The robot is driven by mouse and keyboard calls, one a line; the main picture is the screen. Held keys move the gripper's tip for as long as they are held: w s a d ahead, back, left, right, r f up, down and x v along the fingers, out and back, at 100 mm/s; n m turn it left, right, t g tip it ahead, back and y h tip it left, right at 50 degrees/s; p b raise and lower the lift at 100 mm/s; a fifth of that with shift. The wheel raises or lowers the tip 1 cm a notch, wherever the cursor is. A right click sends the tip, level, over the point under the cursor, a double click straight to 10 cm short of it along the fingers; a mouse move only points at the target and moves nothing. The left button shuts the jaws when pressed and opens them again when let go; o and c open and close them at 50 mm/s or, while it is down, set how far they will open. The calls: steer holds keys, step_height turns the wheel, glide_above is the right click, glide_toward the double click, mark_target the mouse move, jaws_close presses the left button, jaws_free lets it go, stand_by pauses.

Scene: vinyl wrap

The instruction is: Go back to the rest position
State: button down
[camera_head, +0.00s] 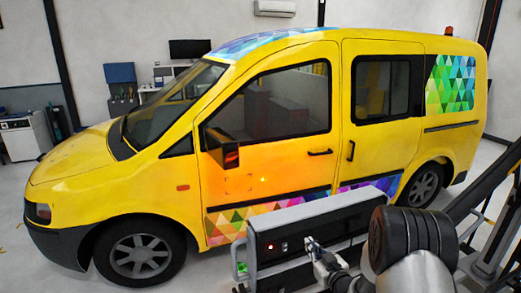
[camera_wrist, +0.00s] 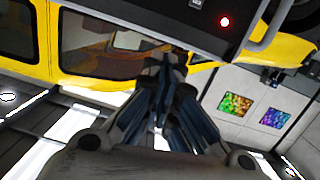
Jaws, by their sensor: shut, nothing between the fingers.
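My gripper (camera_head: 312,243) is low at the bottom centre of the head view, at the front end of a grey and black box-shaped unit (camera_head: 310,225). In the wrist view my gripper (camera_wrist: 167,65) has its fingers together with nothing between them. The dark unit (camera_wrist: 190,22) with a red light fills the top of the wrist view, close beyond the fingertips. I cannot tell whether the fingers touch it. My arm shows at the bottom right of the head view.
A yellow van (camera_head: 270,130) with coloured triangle patterns stands behind the unit and fills most of the head view. A dark rail (camera_head: 490,185) slants at the right. Grey floor is open at the lower left.

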steer(key=s+d+r+m+g+h, duration=0.1)
steer(key=s+r+h, duration=0.1)
steer(key=r, duration=0.3)
steer(key=s+d+r+g+h, duration=0.1)
steer(key=s+r+g+h, duration=0.15)
steer(key=r, duration=0.35)
steer(key=s+r+m+g+b, duration=0.15)
steer(key=s+r, duration=0.35)
steer(key=s, duration=0.5)
steer(key=s+a+m+g, duration=0.1)
steer(key=s+a+g, duration=0.1)
steer(key=s, duration=1.2)
steer(key=s+a+m+g, duration=0.1)
steer(key=s+a+g, duration=0.2)
steer(key=s, duration=1.1)
steer(key=shift+s+a+f+g+b, duration=0.15)
steer(key=shift+s+f+g+b, duration=0.05)
steer(key=shift+s+g+b, duration=0.2)
